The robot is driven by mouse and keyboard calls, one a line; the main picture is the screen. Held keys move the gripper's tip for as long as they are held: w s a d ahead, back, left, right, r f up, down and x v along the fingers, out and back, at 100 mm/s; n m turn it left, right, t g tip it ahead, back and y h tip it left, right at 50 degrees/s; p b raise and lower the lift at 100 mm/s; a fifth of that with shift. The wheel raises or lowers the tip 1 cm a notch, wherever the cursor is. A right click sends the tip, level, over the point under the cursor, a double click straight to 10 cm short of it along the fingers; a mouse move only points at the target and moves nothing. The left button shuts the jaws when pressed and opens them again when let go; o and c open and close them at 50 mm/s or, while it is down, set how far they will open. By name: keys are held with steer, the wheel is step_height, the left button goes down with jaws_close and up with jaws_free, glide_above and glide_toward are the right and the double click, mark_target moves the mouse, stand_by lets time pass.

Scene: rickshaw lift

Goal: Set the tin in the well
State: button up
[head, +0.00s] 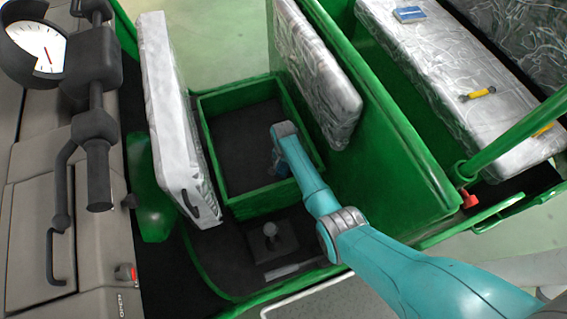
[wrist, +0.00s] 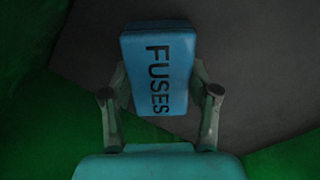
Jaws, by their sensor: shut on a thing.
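A blue tin (wrist: 158,75) marked "FUSES" is held between the two fingers of my gripper (wrist: 160,80) in the wrist view. In the head view, my gripper (head: 279,160) reaches down inside the green-rimmed well (head: 238,92), near its right side. The tin is mostly hidden there by my arm; a bit of blue shows below the wrist. In the wrist view, a dark floor and green walls lie behind the tin. I cannot tell whether the tin touches the floor.
A wrapped seat pad (head: 172,110) stands tilted up left of the well, and a wrapped backrest (head: 318,72) stands to its right. A rear bench (head: 440,80) bears a blue item (head: 410,14) and a yellow-handled tool (head: 478,93). A dark lever (head: 271,235) stands in front of the well.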

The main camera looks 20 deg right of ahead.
steer(key=o, duration=1.2)
steer(key=shift+r, duration=0.15)
step_height(320, 180, up, 12)
steer(key=shift+s, duration=0.1)
